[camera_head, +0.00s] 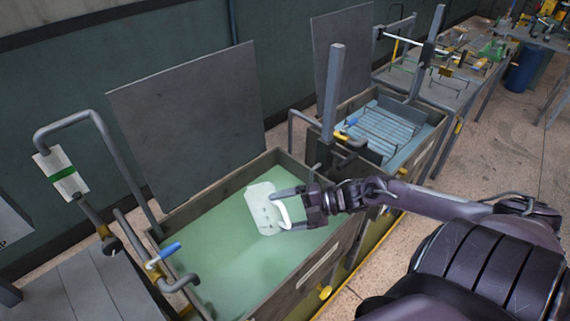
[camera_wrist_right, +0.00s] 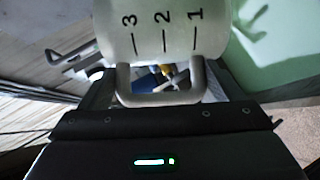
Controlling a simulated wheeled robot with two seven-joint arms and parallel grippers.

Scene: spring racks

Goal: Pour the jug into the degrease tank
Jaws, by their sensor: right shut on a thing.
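The white jug (camera_head: 265,205) is over the green liquid of the degrease tank (camera_head: 190,211). My right gripper (camera_head: 290,208) is shut on its handle. In the right wrist view the jug (camera_wrist_right: 150,40) shows the marks 1, 2 and 3 and its handle (camera_wrist_right: 160,98) sits at the jaws. The jug looks tilted in the head view. I cannot see its mouth clearly, or any stream from it. My left gripper is not in view.
A raised lid (camera_head: 190,115) stands behind the tank. A second tank with a rack (camera_head: 385,130) lies to the right, with a grey post (camera_head: 332,95) between. A pipe with a blue-handled valve (camera_head: 170,250) is at the left front. Benches stand at the back right.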

